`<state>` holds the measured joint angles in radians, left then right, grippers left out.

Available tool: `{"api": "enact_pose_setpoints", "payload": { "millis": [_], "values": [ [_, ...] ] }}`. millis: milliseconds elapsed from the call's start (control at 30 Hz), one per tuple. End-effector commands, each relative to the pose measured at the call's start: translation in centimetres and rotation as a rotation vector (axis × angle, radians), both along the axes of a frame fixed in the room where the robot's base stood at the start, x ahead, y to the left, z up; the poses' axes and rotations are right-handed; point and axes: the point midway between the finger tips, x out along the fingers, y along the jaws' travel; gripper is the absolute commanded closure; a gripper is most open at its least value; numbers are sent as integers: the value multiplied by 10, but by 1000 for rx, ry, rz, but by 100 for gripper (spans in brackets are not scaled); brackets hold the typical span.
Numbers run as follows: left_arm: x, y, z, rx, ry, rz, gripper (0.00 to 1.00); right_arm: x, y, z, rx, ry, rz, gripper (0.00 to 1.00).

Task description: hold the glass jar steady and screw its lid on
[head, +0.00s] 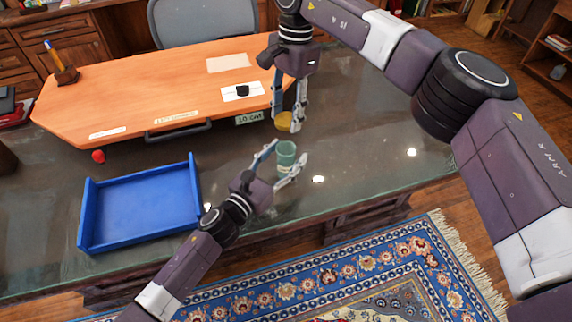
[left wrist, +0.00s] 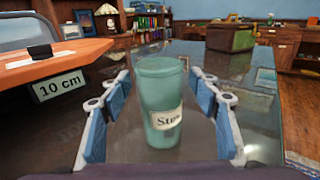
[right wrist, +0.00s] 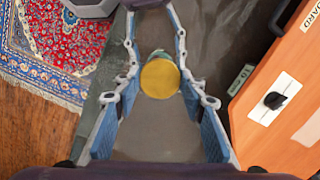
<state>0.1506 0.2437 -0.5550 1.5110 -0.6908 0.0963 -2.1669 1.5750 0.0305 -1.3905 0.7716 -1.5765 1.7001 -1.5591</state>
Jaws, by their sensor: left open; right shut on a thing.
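The green glass jar (head: 286,157) stands upright on the dark glossy table. In the left wrist view the jar (left wrist: 162,90) has a white label, partly readable as "Ste". My left gripper (head: 285,160) is open, with one finger on each side of the jar and gaps visible between. My right gripper (head: 287,123) is shut on the yellow round lid (head: 283,121), held above the table and behind the jar in the head view. In the right wrist view the lid (right wrist: 160,79) sits between the fingertips, and part of the jar's green rim shows beyond it.
An orange board (head: 150,85) with labels and a small black object (head: 242,90) lies behind. A blue tray (head: 140,207) is at left, with a small red object (head: 98,156) nearby. The tabletop right of the jar is clear.

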Motion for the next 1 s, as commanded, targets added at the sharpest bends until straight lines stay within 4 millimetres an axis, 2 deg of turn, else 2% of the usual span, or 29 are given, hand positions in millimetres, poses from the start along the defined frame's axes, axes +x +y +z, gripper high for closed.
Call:
{"api": "enact_pose_setpoints", "payload": {
  "millis": [300,800,1000],
  "values": [
    [1,-1,0,-1,-1,0,44,0,0,0,0,0,0,83],
    [1,-1,0,0,0,0,99,0,0,0,0,0,0,83],
    [1,-1,0,0,0,0,100,0,0,-2,0,0,0,83]
  ]
}}
